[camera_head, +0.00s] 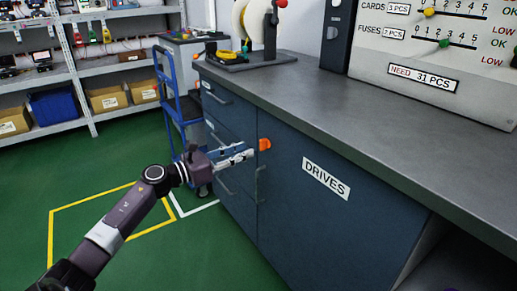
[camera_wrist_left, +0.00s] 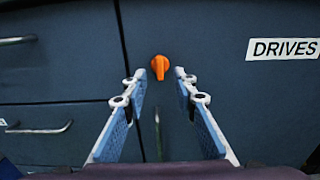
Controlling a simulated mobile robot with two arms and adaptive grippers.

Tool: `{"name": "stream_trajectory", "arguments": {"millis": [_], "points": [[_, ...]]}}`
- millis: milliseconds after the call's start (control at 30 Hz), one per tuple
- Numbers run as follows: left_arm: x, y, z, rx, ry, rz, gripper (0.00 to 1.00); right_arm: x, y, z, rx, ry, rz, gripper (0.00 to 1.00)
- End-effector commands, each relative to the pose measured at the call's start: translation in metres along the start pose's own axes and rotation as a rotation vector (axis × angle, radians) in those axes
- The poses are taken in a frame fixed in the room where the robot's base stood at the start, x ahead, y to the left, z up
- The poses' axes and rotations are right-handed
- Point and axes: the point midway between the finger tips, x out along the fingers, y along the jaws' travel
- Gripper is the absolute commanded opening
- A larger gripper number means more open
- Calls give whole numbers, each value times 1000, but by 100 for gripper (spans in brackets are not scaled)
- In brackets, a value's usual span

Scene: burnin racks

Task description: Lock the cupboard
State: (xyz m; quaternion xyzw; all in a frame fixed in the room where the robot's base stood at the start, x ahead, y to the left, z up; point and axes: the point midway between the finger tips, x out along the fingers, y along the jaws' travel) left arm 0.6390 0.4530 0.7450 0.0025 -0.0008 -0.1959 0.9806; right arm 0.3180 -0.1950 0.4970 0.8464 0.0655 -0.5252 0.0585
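The dark blue cupboard (camera_head: 315,215) stands under the grey worktop, with a white "DRIVES" label (camera_head: 326,179) on its door. An orange lock knob (camera_head: 265,144) sits near the door's upper left edge. In the left wrist view the knob (camera_wrist_left: 160,67) has its grip pointing down. My left gripper (camera_head: 251,153) is in front of the cupboard, its fingers pointing at the knob. In the left wrist view the open fingers (camera_wrist_left: 160,76) lie either side of the knob, apart from it. The door looks closed, with its vertical handle (camera_head: 261,184) below the knob. My right gripper is not in view.
Drawers with bar handles (camera_head: 218,96) are left of the door. A blue trolley (camera_head: 174,100) stands beyond them. A spool stand (camera_head: 250,62) and a grey panel (camera_head: 440,55) are on the worktop. Shelves with bins line the back left. Green floor is open at left.

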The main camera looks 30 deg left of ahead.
Motion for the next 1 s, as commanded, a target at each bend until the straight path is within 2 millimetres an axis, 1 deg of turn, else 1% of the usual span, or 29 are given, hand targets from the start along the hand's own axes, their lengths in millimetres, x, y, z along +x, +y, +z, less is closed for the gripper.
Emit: {"name": "stream_trajectory", "arguments": {"millis": [33,200,400,567,833,867,1000], "points": [[7,0,2,0,-3,0,26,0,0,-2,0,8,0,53],[32,1,1,-2,-3,2,26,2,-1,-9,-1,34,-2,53],[55,1,0,-5,-2,2,26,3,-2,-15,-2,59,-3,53],[63,1,0,-5,0,2,26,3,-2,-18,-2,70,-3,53],[64,1,-1,-5,1,2,26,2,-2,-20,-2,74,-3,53],[64,1,-1,-5,1,2,25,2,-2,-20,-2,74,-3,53],[64,1,-1,-5,0,2,10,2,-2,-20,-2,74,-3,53]]}}
